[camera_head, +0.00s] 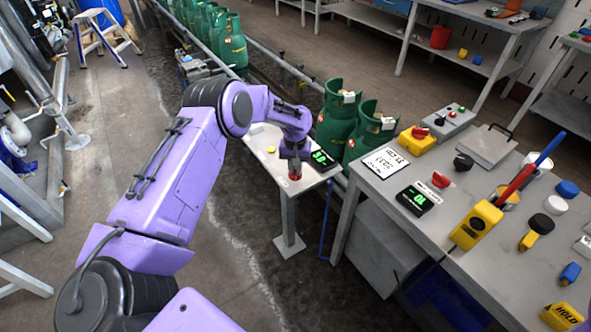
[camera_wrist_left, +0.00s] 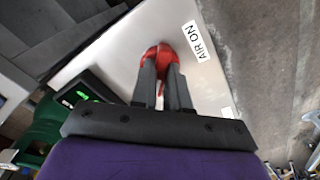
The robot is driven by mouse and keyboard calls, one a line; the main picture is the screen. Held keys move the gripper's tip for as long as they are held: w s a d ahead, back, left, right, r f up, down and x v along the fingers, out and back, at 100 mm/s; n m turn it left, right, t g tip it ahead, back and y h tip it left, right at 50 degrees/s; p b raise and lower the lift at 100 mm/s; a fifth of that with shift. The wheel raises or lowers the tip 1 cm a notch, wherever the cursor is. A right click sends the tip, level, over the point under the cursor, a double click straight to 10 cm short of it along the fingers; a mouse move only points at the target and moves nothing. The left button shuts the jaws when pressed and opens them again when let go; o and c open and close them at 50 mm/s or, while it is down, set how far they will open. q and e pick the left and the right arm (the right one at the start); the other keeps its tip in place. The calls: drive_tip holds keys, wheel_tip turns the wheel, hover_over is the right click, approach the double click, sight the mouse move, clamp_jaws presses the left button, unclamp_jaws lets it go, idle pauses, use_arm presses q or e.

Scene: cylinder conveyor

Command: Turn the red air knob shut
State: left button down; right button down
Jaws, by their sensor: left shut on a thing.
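The red air knob (camera_wrist_left: 160,52) sits on a small pale side table (camera_wrist_left: 120,45), beside a white label (camera_wrist_left: 194,41) reading "AIR ON". My left gripper (camera_wrist_left: 160,78) is shut on the knob, with one dark finger on each side of it. In the head view the left gripper (camera_head: 294,172) reaches down over the small table, and a bit of the red knob (camera_head: 295,177) shows under it. The fingers hide part of the knob. My right gripper is not in view.
A black display with green digits (camera_head: 321,158) stands on the small table beside the knob. Green gas cylinders (camera_head: 335,118) stand behind it on the conveyor. The large bench (camera_head: 465,280) at right holds a yellow box (camera_head: 476,225), a red button (camera_head: 440,179) and several tools.

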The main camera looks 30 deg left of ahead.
sight(295, 170)
use_arm(q)
drive_tip(key=m, duration=0.4)
drive_tip(key=shift+b, duration=0.4)
drive_tip(key=m, duration=0.5)
drive_tip(key=shift+b, duration=0.35)
drive_tip(key=shift+m, duration=0.3)
drive_tip(key=c, duration=1.1)
unclamp_jaws()
wheel_tip(295, 170, up, 10)
drive_tip(key=shift+r+b, duration=0.25)
drive_tip(key=shift+b, duration=0.6)
